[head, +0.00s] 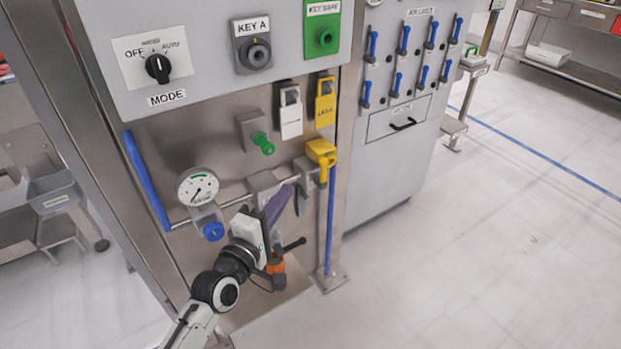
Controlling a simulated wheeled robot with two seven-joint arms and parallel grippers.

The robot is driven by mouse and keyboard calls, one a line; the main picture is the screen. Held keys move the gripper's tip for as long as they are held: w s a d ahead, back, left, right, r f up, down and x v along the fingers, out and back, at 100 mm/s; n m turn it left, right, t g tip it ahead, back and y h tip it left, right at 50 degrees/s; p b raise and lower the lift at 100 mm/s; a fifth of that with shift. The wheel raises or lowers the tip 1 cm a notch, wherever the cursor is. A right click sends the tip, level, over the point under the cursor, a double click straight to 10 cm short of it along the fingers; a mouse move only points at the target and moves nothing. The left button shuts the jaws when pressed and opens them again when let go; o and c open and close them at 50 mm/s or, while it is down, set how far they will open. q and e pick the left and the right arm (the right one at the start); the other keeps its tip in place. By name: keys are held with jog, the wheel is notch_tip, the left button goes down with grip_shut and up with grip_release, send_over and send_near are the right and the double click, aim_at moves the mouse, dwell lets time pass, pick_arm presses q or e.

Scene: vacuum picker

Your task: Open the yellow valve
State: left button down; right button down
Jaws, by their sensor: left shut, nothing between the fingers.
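The yellow valve (321,153) sits on the pipe at the right side of the steel panel, at the top of a blue vertical pipe. Its short yellow handle (323,174) points down. My left gripper (288,193) reaches up from the lower middle, below and left of the valve. Its white body shows, with a narrow purplish part pointing up and right. The gripper is shut and empty, and appears apart from the valve. Part of the horizontal pipe behind it is hidden. My right gripper is not in view.
A pressure gauge (197,187) with a blue knob (213,231) is left of my gripper. A green knob (264,144) and white and yellow lockout tags (325,101) are above. The mode switch (158,68) is upper left. Open floor (480,260) lies right.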

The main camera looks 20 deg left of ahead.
aim_at(322, 172)
pick_arm(q)
jog(key=shift+w+d+b, duration=0.1)
jog(key=shift+w+d, duration=0.5)
jog(key=shift+w, duration=0.75)
jog(key=shift+w+d+b, duration=0.15)
jog(key=shift+w+d, duration=0.4)
jog(key=shift+w, duration=0.85)
jog(key=shift+w+d+b, duration=0.1)
jog(key=shift+w+d, duration=0.5)
jog(key=shift+w, duration=0.75)
